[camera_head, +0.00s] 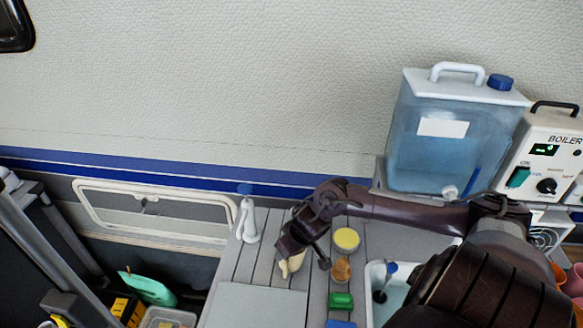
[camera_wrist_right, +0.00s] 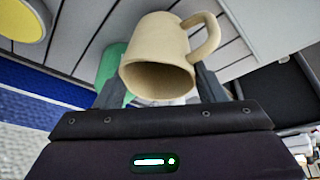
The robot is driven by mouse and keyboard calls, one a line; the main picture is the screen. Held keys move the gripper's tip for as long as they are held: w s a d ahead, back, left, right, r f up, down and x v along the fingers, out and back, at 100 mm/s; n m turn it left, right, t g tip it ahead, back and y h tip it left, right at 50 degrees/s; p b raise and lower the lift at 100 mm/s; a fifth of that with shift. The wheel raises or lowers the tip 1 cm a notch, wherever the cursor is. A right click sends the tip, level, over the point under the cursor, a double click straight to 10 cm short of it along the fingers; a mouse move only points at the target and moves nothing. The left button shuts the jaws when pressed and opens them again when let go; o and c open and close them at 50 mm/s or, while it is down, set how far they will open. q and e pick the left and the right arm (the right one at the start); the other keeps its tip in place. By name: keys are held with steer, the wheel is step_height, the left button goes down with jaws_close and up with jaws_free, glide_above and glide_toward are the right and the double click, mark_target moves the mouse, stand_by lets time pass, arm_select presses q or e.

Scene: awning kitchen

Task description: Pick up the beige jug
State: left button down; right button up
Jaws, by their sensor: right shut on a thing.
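The beige jug (camera_head: 292,264) is at the tip of my right arm, over the left part of the grey slatted counter in the head view. In the right wrist view the jug (camera_wrist_right: 157,52) sits between the two dark fingers, its open mouth facing the camera and its handle to the upper right. My right gripper (camera_head: 290,250) is shut on the jug's body. The gripper hides part of the jug in the head view. I cannot tell whether its base touches the counter. My left gripper is not in view.
A white bottle (camera_head: 248,220) stands left of the jug. A yellow-topped container (camera_head: 346,240), a brown item (camera_head: 341,270) and a green block (camera_head: 340,301) are close on the right. Farther right are a sink (camera_head: 376,290), a blue water tank (camera_head: 445,140) and a boiler (camera_head: 545,155).

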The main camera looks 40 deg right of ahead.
steer(key=shift+r, duration=0.85)
steer(key=s+a, duration=1.1)
steer(key=a, duration=0.3)
steer(key=shift+s+f, duration=0.1)
stand_by(0.3)
